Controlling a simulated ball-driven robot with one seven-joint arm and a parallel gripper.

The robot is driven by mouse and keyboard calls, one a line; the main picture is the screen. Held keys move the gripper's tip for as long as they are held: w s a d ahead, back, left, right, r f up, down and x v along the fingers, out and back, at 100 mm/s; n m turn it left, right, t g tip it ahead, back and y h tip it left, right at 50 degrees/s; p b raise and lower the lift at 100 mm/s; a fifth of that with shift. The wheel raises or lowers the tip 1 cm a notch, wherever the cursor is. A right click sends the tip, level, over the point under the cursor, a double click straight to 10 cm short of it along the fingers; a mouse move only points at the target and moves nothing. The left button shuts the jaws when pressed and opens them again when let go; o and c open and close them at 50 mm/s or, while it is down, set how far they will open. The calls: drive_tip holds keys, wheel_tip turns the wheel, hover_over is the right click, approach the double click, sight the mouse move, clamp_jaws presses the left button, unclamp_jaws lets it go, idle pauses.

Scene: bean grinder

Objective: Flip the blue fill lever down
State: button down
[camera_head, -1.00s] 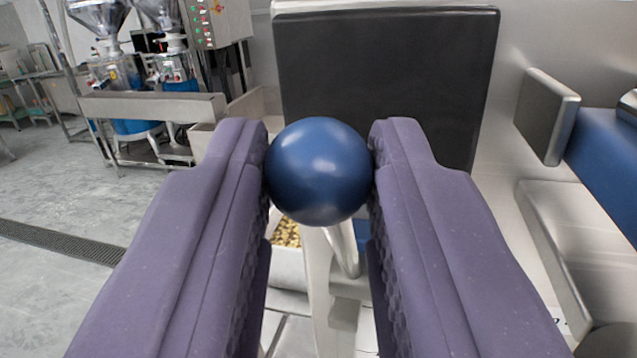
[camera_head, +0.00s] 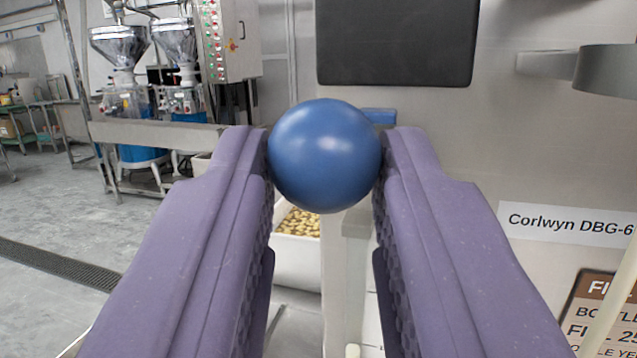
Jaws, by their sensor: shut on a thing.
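The blue ball knob (camera_head: 324,156) of the fill lever sits between the two purple fingers of my gripper (camera_head: 324,160), near the middle of the view. Both fingers touch its sides, so the gripper is shut on it. The lever's rod is hidden behind the ball and fingers. A small blue part (camera_head: 379,115) shows just behind the ball, on the grinder's metal front (camera_head: 540,140).
A white bin of beans (camera_head: 298,228) stands below and behind the ball. A dark panel (camera_head: 396,40) is above it. A "Corlwyn DBG-6" label (camera_head: 570,222) and a brown sign (camera_head: 600,310) are at right. Open floor (camera_head: 60,215) lies left, with other machines behind.

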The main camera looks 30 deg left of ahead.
drive_tip(key=shift+w+d+f, duration=0.1)
drive_tip(key=shift+f, duration=0.85)
drive_tip(key=shift+b, duration=0.3)
drive_tip(key=c, duration=1.2)
unclamp_jaws()
drive_tip(key=shift+w, duration=0.1)
drive_tip(key=shift+o, duration=0.3)
drive_tip(key=shift+w+f, duration=0.15)
drive_tip(key=shift+w, duration=0.15)
drive_tip(key=shift+s+r, duration=0.15)
drive_tip(key=shift+r, duration=0.05)
drive_tip(key=p+v, duration=0.1)
drive_tip(key=v, duration=0.6)
drive_tip(key=shift+s+f+p, duration=0.25)
drive_tip(key=shift+s+p, duration=0.05)
drive_tip(key=shift+p, duration=0.1)
